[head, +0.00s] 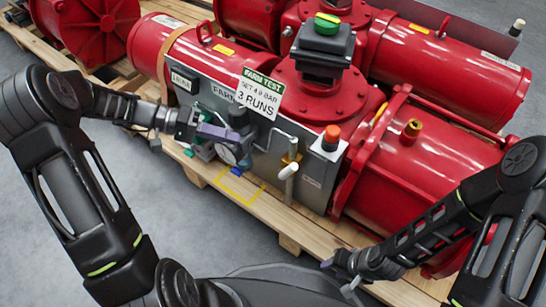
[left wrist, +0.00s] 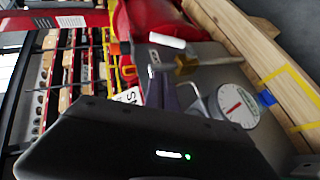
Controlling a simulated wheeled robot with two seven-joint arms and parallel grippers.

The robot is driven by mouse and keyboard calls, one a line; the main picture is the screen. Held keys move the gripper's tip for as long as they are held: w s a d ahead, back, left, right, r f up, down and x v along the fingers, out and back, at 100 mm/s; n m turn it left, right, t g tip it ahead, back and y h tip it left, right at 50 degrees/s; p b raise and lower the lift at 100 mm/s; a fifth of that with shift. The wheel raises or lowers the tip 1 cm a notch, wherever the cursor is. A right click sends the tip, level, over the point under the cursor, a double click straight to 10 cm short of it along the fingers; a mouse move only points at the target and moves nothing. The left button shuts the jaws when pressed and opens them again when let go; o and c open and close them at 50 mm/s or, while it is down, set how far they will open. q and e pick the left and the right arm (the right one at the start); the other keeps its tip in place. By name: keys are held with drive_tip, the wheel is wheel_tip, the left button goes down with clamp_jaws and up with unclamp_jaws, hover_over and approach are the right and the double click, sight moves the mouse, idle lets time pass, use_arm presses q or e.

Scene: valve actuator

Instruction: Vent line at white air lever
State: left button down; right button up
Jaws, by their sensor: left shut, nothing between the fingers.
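The white air lever (head: 288,172) hangs down from a brass valve (head: 291,158) on the front of the grey panel. In the left wrist view the lever (left wrist: 167,40) shows near the top, beside the brass fitting (left wrist: 187,64). My left gripper (head: 236,134), with purple fingers, is shut and empty in front of the panel, to the left of the lever and apart from it. A round gauge (left wrist: 238,106) shows close by in the left wrist view. My right gripper (head: 328,264) is low at the right, away from the lever; its finger gap is too small to judge.
Big red actuator bodies (head: 435,165) stand on a wooden pallet (head: 270,218). An orange button (head: 332,133) sits right of the lever. A sign (head: 260,93) stands above my left gripper. A yellow outline (head: 240,190) marks the pallet. Grey floor lies open in front.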

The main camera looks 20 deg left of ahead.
sight(286, 172)
use_arm(q)
drive_tip(key=shift+d, duration=0.1)
